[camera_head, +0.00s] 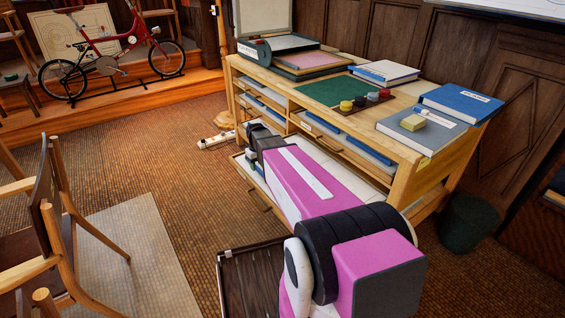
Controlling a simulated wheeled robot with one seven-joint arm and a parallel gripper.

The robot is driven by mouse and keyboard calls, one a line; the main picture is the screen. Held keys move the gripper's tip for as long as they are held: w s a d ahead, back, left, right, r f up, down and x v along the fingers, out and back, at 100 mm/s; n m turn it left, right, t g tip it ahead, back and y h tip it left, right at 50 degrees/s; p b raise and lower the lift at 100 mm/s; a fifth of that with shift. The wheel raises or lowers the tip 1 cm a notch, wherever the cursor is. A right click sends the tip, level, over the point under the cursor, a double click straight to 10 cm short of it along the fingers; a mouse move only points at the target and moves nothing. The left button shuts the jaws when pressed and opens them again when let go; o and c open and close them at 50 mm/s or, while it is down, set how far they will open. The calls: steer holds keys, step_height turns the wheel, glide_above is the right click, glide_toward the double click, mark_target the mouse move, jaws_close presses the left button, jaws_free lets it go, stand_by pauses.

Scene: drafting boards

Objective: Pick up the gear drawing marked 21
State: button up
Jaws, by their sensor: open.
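No drawing with a legible 21 shows. A pale board with faint round line work (60,35) stands behind the red bicycle at the far left, and I cannot read any number on it. My magenta arm reaches from the bottom right toward the wooden drafting table (432,152). My gripper (252,150) is the small dark end by the table's left front side, low beside its shelves. It is open, though its fingertips are small and partly hidden by my arm. I see nothing held in it.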

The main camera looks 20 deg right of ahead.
steer(key=shift+f, duration=0.9)
jaws_close()
steer(key=shift+r, duration=0.1)
